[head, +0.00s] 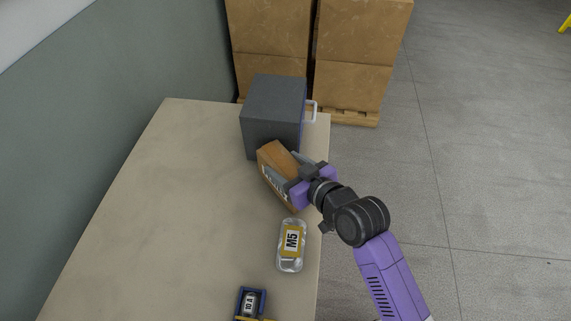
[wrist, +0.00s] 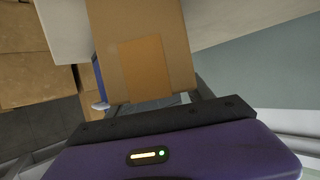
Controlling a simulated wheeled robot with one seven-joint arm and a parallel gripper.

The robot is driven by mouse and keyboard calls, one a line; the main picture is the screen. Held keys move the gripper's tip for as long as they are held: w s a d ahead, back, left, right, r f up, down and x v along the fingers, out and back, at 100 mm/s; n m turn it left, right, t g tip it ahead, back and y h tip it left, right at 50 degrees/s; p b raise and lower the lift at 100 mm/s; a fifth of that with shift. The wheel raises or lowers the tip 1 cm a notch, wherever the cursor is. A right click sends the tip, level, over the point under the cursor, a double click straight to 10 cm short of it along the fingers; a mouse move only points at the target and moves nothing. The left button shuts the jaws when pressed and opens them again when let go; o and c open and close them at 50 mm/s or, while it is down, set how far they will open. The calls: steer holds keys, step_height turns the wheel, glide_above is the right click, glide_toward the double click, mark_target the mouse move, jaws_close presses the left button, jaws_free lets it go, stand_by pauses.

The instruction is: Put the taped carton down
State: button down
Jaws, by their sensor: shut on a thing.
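The taped carton (head: 270,159) is a brown box with a label on its side. My gripper (head: 283,174) is shut on it, near the right edge of the table in the head view. The carton looks tilted there, and the frames do not show clearly whether it touches the tabletop. In the wrist view the carton (wrist: 180,40) fills the upper middle, with a darker tan patch of tape on its face, right in front of my gripper (wrist: 155,105).
A dark grey box (head: 272,110) with a light handle stands just behind the carton. A clear pack marked M5 (head: 291,245) and a blue bin (head: 250,303) lie nearer on the table (head: 150,220). The table's left part is clear. Stacked cartons (head: 360,50) stand beyond.

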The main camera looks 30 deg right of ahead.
steer(key=shift+f+b, duration=0.45)
steer(key=shift+f, duration=0.1)
steer(key=shift+c, duration=1.6)
jaws_free()
steer(key=shift+f, duration=0.1)
steer(key=shift+s, duration=0.15)
